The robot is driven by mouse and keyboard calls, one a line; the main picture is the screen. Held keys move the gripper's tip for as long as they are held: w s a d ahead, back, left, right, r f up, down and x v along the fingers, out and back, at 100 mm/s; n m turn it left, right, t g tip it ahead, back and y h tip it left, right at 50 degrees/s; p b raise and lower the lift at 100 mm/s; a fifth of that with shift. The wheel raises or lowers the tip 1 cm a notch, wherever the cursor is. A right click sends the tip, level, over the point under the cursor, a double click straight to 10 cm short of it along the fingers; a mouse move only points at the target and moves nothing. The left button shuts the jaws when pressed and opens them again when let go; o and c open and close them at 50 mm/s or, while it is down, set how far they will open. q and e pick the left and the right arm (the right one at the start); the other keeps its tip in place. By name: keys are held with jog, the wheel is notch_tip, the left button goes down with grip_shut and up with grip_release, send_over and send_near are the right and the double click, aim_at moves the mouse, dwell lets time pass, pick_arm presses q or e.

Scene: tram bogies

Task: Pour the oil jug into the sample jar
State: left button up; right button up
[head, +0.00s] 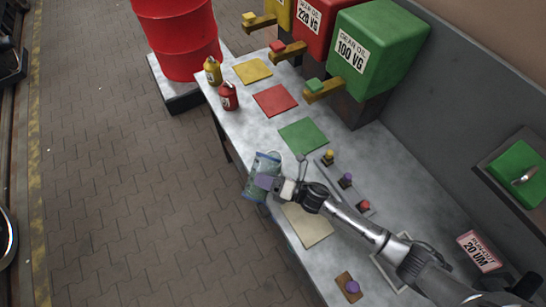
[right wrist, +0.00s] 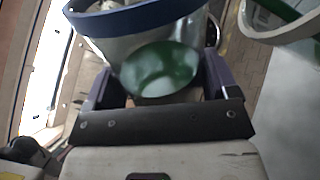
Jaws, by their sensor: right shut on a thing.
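My right gripper (head: 268,184) is shut on a clear vessel with a blue rim (head: 263,163), which looks like the oil jug. It is at the table's front edge, below the green mat in the head view. In the right wrist view the jug (right wrist: 135,20) sits between the dark fingers (right wrist: 160,85), with green showing in its lower part. Its exact tilt is hard to tell. A pale-rimmed vessel (right wrist: 268,35) with green in it is cut off at upper right there; I cannot tell whether it is the sample jar. My left gripper is not in view.
The grey table (head: 245,125) carries a yellow mat (head: 253,71), a red mat (head: 274,101), a green mat (head: 303,136) and a beige mat (head: 307,224). Yellow (head: 213,72) and red (head: 228,97) bottles stand at its far end. A green oil tank (head: 375,50) stands behind.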

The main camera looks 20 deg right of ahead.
jog(key=shift+r, duration=0.1)
jog(key=shift+p, duration=0.3)
dwell(0.7)
jog(key=shift+r+m, duration=0.15)
jog(key=shift+m, duration=0.15)
dwell(0.4)
jog(key=shift+r, duration=0.1)
dwell(0.5)
